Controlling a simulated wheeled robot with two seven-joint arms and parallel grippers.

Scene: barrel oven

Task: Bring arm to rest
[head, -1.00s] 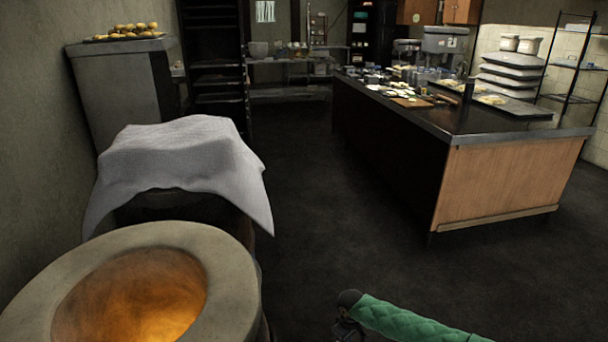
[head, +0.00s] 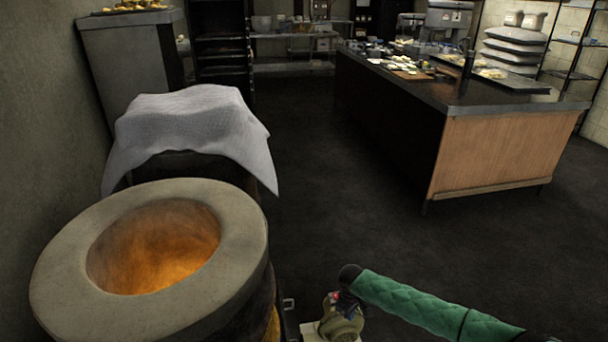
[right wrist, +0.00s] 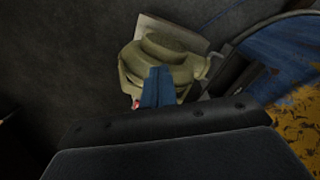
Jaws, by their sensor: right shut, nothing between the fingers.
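My right arm, in a green quilted sleeve, comes in from the lower right of the head view. My right gripper (head: 343,301) hangs down at the end of it, low in the picture, to the right of the barrel oven. In the right wrist view its blue fingers (right wrist: 157,76) are together, with nothing between them. An olive-green rounded fitting (right wrist: 165,58) lies behind the fingers in that view; I cannot tell whether they touch it. It also shows below the gripper in the head view (head: 345,322). My left gripper is not in view.
The barrel oven (head: 245,225), its round mouth glowing orange, stands at lower left. A white cloth (head: 190,130) covers something behind it. A long counter (head: 500,150) with a wooden end panel holds trays and food. Dark floor between them is clear.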

